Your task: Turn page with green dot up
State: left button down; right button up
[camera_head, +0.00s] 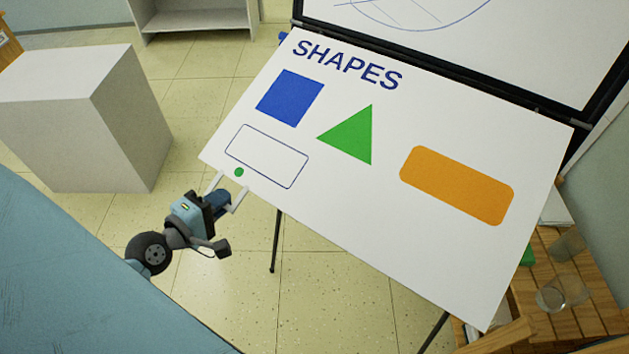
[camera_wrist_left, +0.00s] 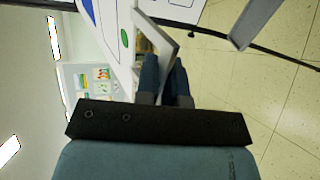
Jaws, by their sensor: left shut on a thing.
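The white page (camera_head: 330,215) headed SHAPES lies tilted on the easel, with a blue square, green triangle, orange bar and outlined rectangle. A small green dot (camera_head: 239,172) is near its lower left edge; the dot also shows in the left wrist view (camera_wrist_left: 125,38). My left gripper (camera_head: 234,182) is at that edge, just below the dot, and is shut on the page. Its fingers look spaced apart in the head view, and the exact contact is hard to see. My right gripper is not in view.
A dark-framed board (camera_head: 480,45) stands behind the page. A white block (camera_head: 85,120) stands at the left. A wooden slatted table (camera_head: 595,312) with glass jars (camera_head: 563,293) is at the lower right. Thin black easel legs (camera_head: 275,240) reach the tiled floor, which is otherwise open there.

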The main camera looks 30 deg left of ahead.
pick_arm(q)
jog(key=shift+s+a+r, duration=0.1)
jog(key=shift+s+r, duration=0.2)
jog(key=shift+r, duration=0.45)
jog(key=shift+s+r, duration=0.25)
jog(key=shift+r, duration=0.45)
